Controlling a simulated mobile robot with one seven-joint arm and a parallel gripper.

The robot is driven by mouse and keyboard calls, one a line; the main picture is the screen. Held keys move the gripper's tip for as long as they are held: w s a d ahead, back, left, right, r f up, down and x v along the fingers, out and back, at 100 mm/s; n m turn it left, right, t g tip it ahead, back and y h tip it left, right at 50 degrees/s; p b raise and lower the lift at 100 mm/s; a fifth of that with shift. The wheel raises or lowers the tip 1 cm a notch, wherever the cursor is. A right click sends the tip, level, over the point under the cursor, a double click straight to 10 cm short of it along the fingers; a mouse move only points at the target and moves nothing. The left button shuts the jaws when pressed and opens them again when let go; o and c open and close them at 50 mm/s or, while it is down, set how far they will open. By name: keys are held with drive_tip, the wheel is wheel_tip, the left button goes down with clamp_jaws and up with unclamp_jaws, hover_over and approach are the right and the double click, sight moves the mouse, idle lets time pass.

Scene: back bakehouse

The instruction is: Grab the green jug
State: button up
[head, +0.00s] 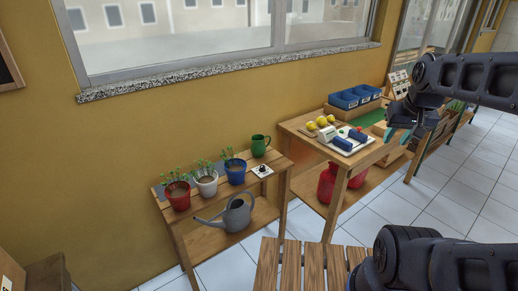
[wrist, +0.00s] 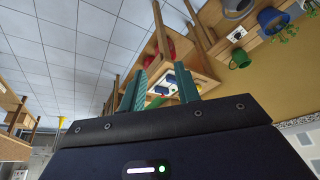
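The green jug (head: 260,146) stands upright at the right back of the low wooden plant table, against the yellow wall. In the wrist view the green jug (wrist: 239,59) appears upside down, to the upper right of my fingers. My gripper (head: 397,134) is at the right of the head view, in front of the second table and well apart from the jug. In the wrist view my gripper (wrist: 161,88) shows two teal fingers spread with an empty gap between them.
Left of the jug stand a blue pot (head: 235,172), a white pot (head: 206,184) and a red pot (head: 177,195) with seedlings. A grey watering can (head: 236,215) sits on the lower shelf. A slatted bench (head: 290,268) stands in front.

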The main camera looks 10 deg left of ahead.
drive_tip(key=w+a+f+m+g+y, duration=0.2)
drive_tip(key=w+a+f+m+y, duration=0.25)
drive_tip(key=w+a, duration=0.55)
drive_tip(key=w+a+f+m+g+y, duration=0.1)
drive_tip(key=w+a+f+m+y, duration=0.35)
drive_tip(key=w+a, duration=0.6)
drive_tip(key=w+a+f+m+g+y, duration=0.25)
drive_tip(key=w+a+f, duration=0.3)
drive_tip(key=w, duration=0.75)
drive_tip(key=w+a+f+m+t+y, duration=0.1)
drive_tip(key=w+a+f+m+t, duration=0.1)
drive_tip(key=w+f+m, duration=0.4)
drive_tip(key=w+a+f+m+t+y, duration=0.1)
drive_tip(key=w+f+m+t, duration=0.4)
drive_tip(key=f, duration=0.7)
drive_tip(key=w+a+f+m+t+y, duration=0.1)
drive_tip(key=w+a+f+m+t, duration=0.2)
drive_tip(key=w+f+m, duration=0.5)
drive_tip(key=shift+w+f+m+t, duration=0.35)
drive_tip(key=shift+w+f+t, duration=0.1)
drive_tip(key=shift+w+f, duration=0.45)
drive_tip(key=x, duration=0.4)
drive_tip(key=shift+a+f, duration=0.15)
drive_tip(key=shift+x, duration=3.25)
drive_tip(key=shift+w+r, duration=0.1)
drive_tip(key=shift+r, duration=0.1)
clamp_jaws()
